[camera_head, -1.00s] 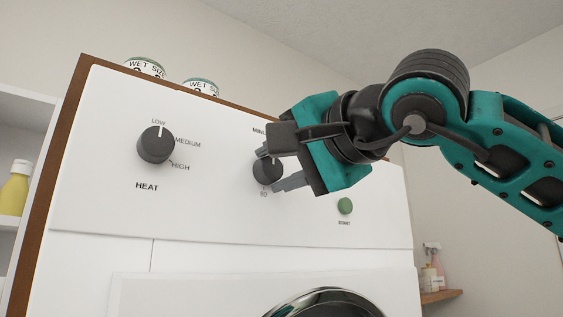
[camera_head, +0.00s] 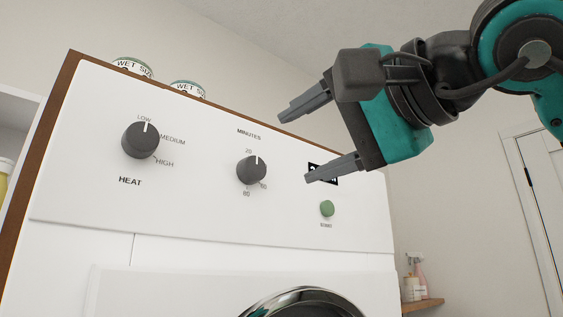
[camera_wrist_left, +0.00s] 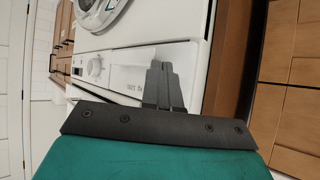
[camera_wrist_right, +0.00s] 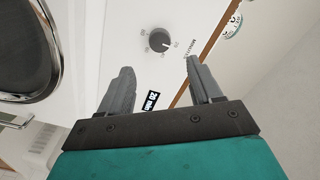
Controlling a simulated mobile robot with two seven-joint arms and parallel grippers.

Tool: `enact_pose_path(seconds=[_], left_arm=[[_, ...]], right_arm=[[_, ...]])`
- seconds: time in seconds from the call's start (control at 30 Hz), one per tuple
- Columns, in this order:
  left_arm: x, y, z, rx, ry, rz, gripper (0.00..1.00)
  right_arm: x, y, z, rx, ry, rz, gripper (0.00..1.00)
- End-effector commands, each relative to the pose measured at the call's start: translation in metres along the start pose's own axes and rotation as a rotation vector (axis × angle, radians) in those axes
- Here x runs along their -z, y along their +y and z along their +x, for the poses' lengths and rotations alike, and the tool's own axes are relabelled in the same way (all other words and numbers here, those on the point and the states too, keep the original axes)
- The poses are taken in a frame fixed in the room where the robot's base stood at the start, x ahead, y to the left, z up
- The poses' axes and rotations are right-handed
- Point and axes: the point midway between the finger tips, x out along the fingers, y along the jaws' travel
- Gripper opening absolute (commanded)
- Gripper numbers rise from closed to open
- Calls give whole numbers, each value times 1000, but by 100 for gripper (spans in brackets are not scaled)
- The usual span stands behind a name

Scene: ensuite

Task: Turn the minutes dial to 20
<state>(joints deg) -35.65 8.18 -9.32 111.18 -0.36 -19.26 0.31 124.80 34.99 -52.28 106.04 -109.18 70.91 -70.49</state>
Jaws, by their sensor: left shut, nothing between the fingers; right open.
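The minutes dial (camera_head: 251,170) is a dark round knob on the white control panel, under the word MINUTES. Its white pointer line points up and slightly right, close to the 20 mark. The dial also shows in the right wrist view (camera_wrist_right: 160,40). My right gripper (camera_head: 294,148) is open and empty, to the right of the dial and apart from it. A small black display (camera_head: 325,171) is partly hidden behind its lower finger; its white digits show in the right wrist view (camera_wrist_right: 151,100) but are hard to read. My left gripper (camera_wrist_left: 165,85) is shut and empty.
The heat dial (camera_head: 140,140) is left of the minutes dial, with its pointer near LOW. A green start button (camera_head: 327,208) is below the display. Two labelled tins (camera_head: 187,89) stand on top of the machine. A round chrome-rimmed door (camera_head: 305,303) is below.

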Motion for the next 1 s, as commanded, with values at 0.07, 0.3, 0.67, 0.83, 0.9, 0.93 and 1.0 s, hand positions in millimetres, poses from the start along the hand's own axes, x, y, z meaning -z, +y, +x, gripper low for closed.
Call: enact_pose_path(seconds=[0.07, 0.3, 0.67, 0.83, 0.9, 0.93, 1.0], left_arm=[[-3, 0, 2, 0, 0, 0, 0], [-5, 0, 3, 0, 0, 0, 0], [-6, 0, 2, 0, -2, 0, 0], [-7, 1, 2, -1, -5, -1, 0], [-7, 1, 2, -1, -5, -1, 0], [-7, 1, 2, -1, -5, -1, 0], [-7, 1, 2, -1, -5, -1, 0]], right_arm=[[0, 1, -15, 2, 2, -1, 64], [0, 0, -38, 0, 0, -1, 64], [0, 0, -39, -1, 0, -1, 64], [0, 0, -39, -1, -1, 0, 64], [0, 0, -39, -1, -1, 0, 64], [0, 0, -39, -1, -1, 0, 64], [0, 0, -39, -1, -1, 0, 64]])
